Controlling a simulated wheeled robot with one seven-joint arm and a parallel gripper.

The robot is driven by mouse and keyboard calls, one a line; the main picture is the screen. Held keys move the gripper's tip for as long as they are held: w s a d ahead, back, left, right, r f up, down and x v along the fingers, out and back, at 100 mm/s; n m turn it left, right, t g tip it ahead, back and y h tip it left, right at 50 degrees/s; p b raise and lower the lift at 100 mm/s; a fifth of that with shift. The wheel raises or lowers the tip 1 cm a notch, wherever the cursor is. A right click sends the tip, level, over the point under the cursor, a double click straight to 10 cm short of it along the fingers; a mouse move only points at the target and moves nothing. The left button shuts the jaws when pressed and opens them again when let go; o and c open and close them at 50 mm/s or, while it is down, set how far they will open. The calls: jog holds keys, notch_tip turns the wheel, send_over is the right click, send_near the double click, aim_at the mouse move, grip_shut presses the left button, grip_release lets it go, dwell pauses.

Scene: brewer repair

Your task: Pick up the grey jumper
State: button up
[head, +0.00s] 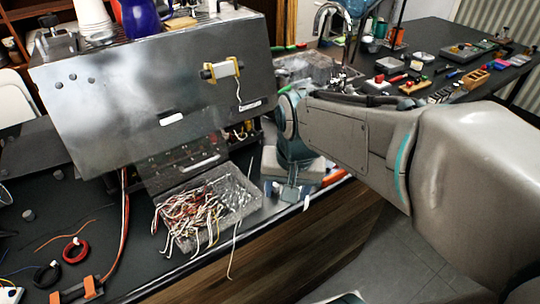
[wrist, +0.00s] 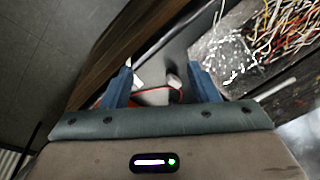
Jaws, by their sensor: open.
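My gripper (head: 289,192) is low over the bench's front edge, right of the tray of wires. In the wrist view its two blue fingers (wrist: 162,88) are apart. Between and beyond the fingertips lie a small whitish connector-like piece (wrist: 174,81), a pale grey patch and a thin red-orange line. I cannot tell whether any of these is the grey jumper. Nothing is visibly gripped.
A large metal brewer housing (head: 150,85) stands behind the tray. One pale wire (head: 235,250) hangs over the bench's front edge. Red (head: 74,250) and black (head: 47,275) wire coils lie at left. Small parts and tools cover the far right bench.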

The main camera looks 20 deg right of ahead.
jog(key=w+r+m+g+p, duration=0.2)
jog(key=w+r+m+p, duration=0.2)
jog(key=w+m, duration=0.45)
send_over(274, 184)
jog(key=shift+m, duration=0.35)
jog(key=f, duration=0.8)
jog(key=shift+w+a+f, duration=0.1)
jog(key=shift+a+f, duration=0.05)
jog(key=shift+a, duration=0.1)
jog(key=shift+d+f, duration=0.15)
jog(key=shift+f, duration=1.2)
jog(key=shift+d+f, duration=0.15)
jog(key=shift+f, duration=1.15)
jog(key=c, duration=1)
